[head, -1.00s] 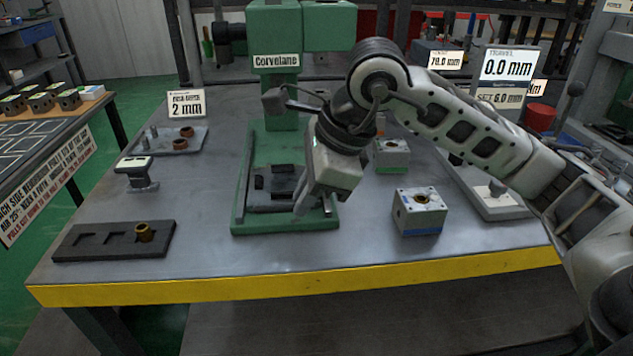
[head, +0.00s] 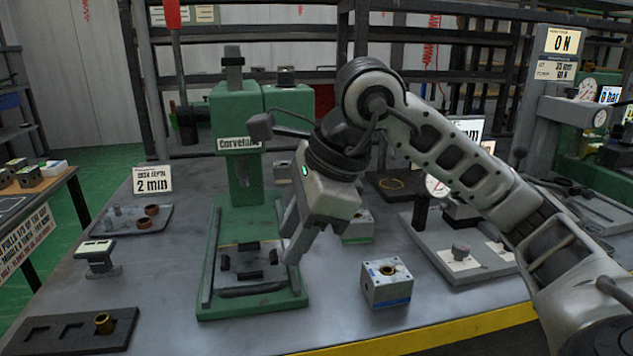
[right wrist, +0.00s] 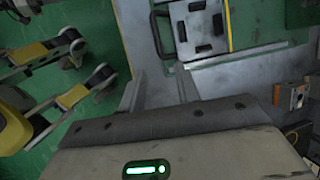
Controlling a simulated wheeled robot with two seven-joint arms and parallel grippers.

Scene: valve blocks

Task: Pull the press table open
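The green Corvelane press (head: 236,165) stands on the bench. Its press table (head: 262,262), a grey plate with several black blocks, sits low in the green base between two rails. A dark bar handle (head: 252,290) crosses the table's front. In the right wrist view the plate (right wrist: 206,27) is at the top, with the black handle loop (right wrist: 158,38) along its left edge. My right gripper (head: 291,240) hangs at the base's right side. In the right wrist view its two fingers (right wrist: 160,90) are apart and empty, short of the handle. My left gripper is not in view.
A valve block (head: 387,283) stands right of the press, with another (head: 357,227) behind it. A dark tray with a brass bushing (head: 103,322) lies front left. A gauge stand (head: 461,255) is at the right. The bench in front of the press is clear.

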